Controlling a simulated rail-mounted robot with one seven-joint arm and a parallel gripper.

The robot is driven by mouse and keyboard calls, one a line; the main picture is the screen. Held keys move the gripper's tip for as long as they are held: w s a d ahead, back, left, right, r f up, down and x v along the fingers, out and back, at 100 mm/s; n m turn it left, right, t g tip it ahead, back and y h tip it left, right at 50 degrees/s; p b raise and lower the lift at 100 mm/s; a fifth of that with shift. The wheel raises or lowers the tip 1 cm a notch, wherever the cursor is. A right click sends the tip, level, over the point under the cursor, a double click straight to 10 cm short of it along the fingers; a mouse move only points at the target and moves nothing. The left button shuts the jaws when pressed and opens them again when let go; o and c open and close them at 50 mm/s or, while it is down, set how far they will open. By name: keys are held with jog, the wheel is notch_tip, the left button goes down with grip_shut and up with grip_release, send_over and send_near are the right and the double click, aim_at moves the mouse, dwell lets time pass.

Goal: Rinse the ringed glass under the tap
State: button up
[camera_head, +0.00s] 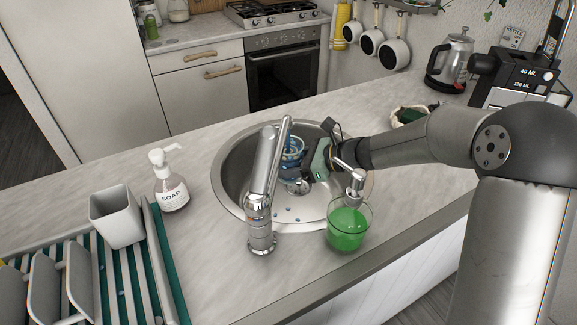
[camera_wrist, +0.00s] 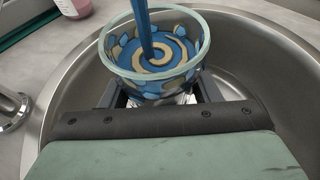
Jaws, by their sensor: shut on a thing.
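The ringed glass (camera_head: 291,147), clear with blue and tan rings, is over the round steel sink (camera_head: 226,178), its mouth facing up. My gripper (camera_head: 306,165) reaches in from the right and is shut on it. The wrist view shows the glass (camera_wrist: 112,58) between the dark fingers of my gripper (camera_wrist: 160,98). A blue stream (camera_wrist: 142,25) comes down into the mouth of the glass. The chrome tap (camera_head: 260,195) stands at the sink's near edge, its spout reaching over the sink and partly covering the glass. Blue drops lie in the basin.
A green pump dispenser (camera_head: 348,230) stands close below my forearm at the sink's right front. A soap bottle (camera_head: 171,190), a grey cup (camera_head: 117,218) and a dish rack (camera_head: 125,280) are left. The counter between sink and soap bottle is clear.

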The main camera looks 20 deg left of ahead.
jog(key=shift+s, duration=0.25)
jog(key=shift+w+d+p, duration=0.15)
jog(key=shift+d+p, duration=0.15)
jog(key=shift+d, duration=2)
jog(key=shift+d, duration=0.1)
jog(key=s+d+f+p+v, duration=0.1)
jog(key=f+p+v, duration=0.15)
jog(key=v, duration=0.75)
notch_tip(320, 180, up, 6)
jog(key=p, duration=0.4)
jog(key=shift+w+r, duration=0.25)
jog(key=shift+w, duration=0.2)
